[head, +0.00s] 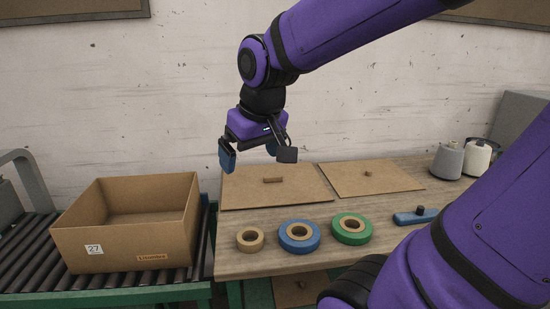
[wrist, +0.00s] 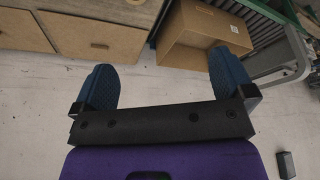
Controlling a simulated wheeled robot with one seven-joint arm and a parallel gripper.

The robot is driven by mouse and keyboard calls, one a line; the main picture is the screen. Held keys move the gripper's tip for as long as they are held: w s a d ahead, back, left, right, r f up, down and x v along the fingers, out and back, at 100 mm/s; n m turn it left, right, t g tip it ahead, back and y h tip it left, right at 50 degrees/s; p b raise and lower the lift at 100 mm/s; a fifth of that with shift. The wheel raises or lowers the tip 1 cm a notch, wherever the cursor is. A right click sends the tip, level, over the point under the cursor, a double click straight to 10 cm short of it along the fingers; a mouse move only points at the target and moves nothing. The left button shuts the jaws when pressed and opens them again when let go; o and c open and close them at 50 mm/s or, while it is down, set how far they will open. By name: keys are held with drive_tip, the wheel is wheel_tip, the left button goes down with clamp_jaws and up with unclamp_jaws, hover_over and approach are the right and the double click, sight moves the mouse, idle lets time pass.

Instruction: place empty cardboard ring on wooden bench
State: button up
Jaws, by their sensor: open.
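A small plain tan cardboard ring (head: 250,246) lies flat on the wooden bench (head: 330,259), near its left front corner. Its hole looks empty. A blue ring (head: 288,245) and a green ring (head: 340,237), each with a tan core, lie in a row to its right. My gripper (head: 255,155) is open and empty, raised above the back left of the bench and apart from the cardboard ring. In the wrist view its two blue fingers (wrist: 163,78) are spread with nothing between them; the cardboard ring is not seen there.
Two flat brown boards (head: 235,192) (head: 395,180) with small raised pieces lie at the back of the bench. A blue tool (head: 410,217) and grey and white cones (head: 447,162) are at right. An open box (head: 120,250) stands on the roller conveyor (head: 25,255) at left.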

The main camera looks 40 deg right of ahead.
drive_tip(key=s+a+r+t, duration=0.1)
drive_tip(key=s+a+r, duration=0.1)
drive_tip(key=s, duration=0.6)
drive_tip(key=shift+s+r+n, duration=0.15)
drive_tip(key=shift+s+n, duration=0.15)
drive_tip(key=shift+s, duration=0.05)
